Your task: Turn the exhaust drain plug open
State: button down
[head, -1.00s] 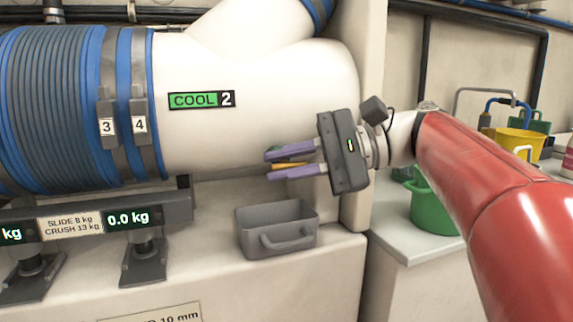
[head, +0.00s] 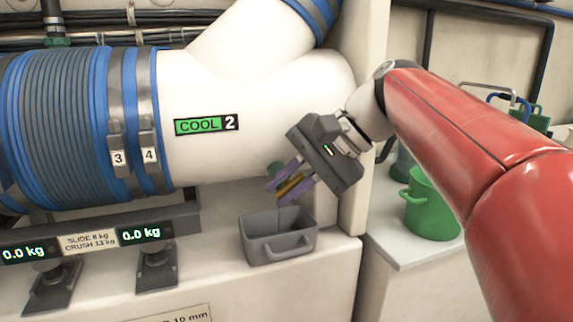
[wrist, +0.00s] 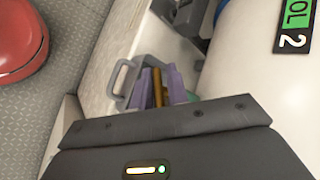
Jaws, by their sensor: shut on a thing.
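The white exhaust pipe (head: 210,155) carries a green label reading COOL 2. A small green fitting (head: 275,168) shows at its lower side, partly hidden behind my fingers. My gripper (head: 279,190) is tilted down to the left, with its purple fingers closed around a brass-coloured bar (head: 291,186). This bar, which looks like the drain plug's handle, shows in the wrist view (wrist: 158,95) between the fingers. Green also shows just right of the fingers in the wrist view (wrist: 191,97). How the bar joins the fitting is hidden.
A grey handled tray (head: 290,248) stands on the ledge just below my gripper. Two readouts on the cradle show 0.0 kg (head: 140,234). A green bucket (head: 431,215) stands on the counter at right.

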jog(key=n+t+h+p, duration=0.1)
jog(key=h+p, duration=0.3)
jog(key=h, duration=0.1)
jog(key=shift+d, duration=0.1)
jog(key=t+h+p, duration=0.1)
jog(key=h, duration=0.3)
jog(key=shift+f+n+p, duration=0.2)
jog(key=shift+n+p, duration=0.1)
jog(key=shift+p, duration=0.05)
jog(key=t+h, duration=0.1)
jog(key=h, duration=0.2)
jog(key=shift+w+d+f+n, duration=0.1)
jog(key=shift+n, duration=0.2)
jog(key=t+h+b, duration=0.1)
jog(key=h, duration=0.2)
jog(key=shift+d+n, duration=0.1)
jog(key=shift+n, duration=0.2)
jog(key=shift+n+t+h+b, duration=0.3)
jog(key=shift+t+h+b, duration=0.4)
jog(key=shift+h, duration=0.7)
jog(key=shift+d+r, duration=0.1)
jog(key=shift+r, duration=0.2)
jog(key=c, duration=1.5)
grip_release()
jog(key=shift+w, duration=0.1)
jog(key=shift+o, duration=0.2)
